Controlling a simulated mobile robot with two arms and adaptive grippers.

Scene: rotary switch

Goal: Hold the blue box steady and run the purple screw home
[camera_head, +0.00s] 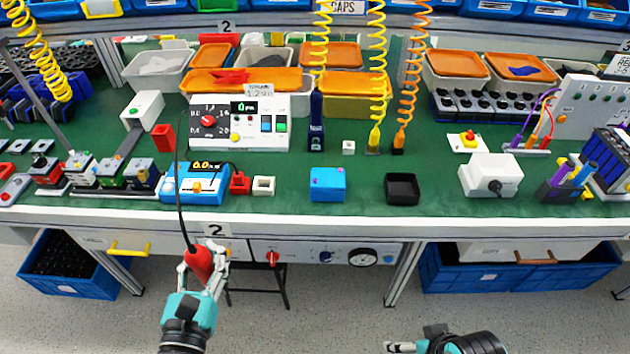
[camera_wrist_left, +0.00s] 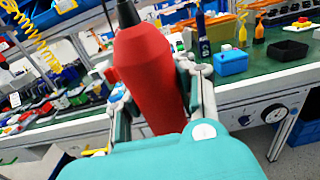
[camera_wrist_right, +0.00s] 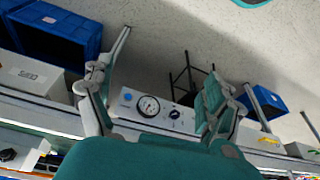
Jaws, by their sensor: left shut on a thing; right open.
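The blue box (camera_head: 327,184) sits on the green bench mat near the front edge. A small purple spot shows on its front face; I cannot tell if it is the screw. The box also shows in the left wrist view (camera_wrist_left: 233,62). My left gripper (camera_head: 201,260) is shut on a red handheld tool (camera_wrist_left: 150,80) with a black cable, in front of the bench and left of the box. My right gripper (camera_head: 415,341) is open and empty, low in front of the bench. It also shows in the right wrist view (camera_wrist_right: 155,85).
A black open tray (camera_head: 402,188) stands right of the box, and a small white block (camera_head: 348,147) behind it. A blue meter (camera_head: 195,183) stands to the left. Coiled yellow and orange cords hang behind. The bench's front edge (camera_head: 330,226) lies between my grippers and the box.

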